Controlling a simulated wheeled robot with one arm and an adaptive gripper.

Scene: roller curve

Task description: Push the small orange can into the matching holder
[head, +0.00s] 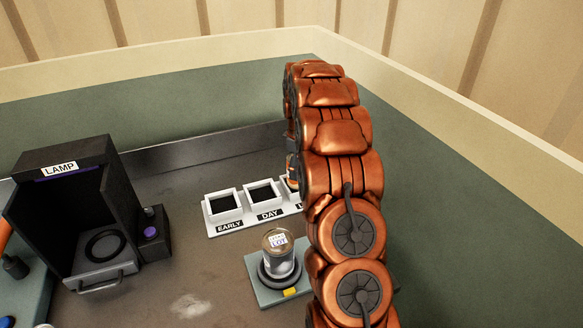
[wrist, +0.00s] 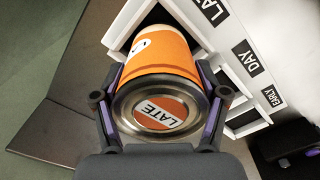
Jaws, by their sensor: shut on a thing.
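The small orange can (wrist: 165,58) has a silver end with an orange LATE label facing the wrist camera. My gripper (wrist: 163,88) is shut on it, one finger on each side. The can's far end is at the opening of the white LATE holder (wrist: 121,34); I cannot tell how deep it goes. In the head view the LATE holder (head: 296,195) is at the right end of the holder row, mostly hidden behind my arm. My gripper and the can are largely hidden there too.
The EARLY holder (head: 222,217) and DAY holder (head: 263,206) look empty. A black LAMP box (head: 60,205) stands at left. A low metal wall (head: 215,147) runs behind the holders.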

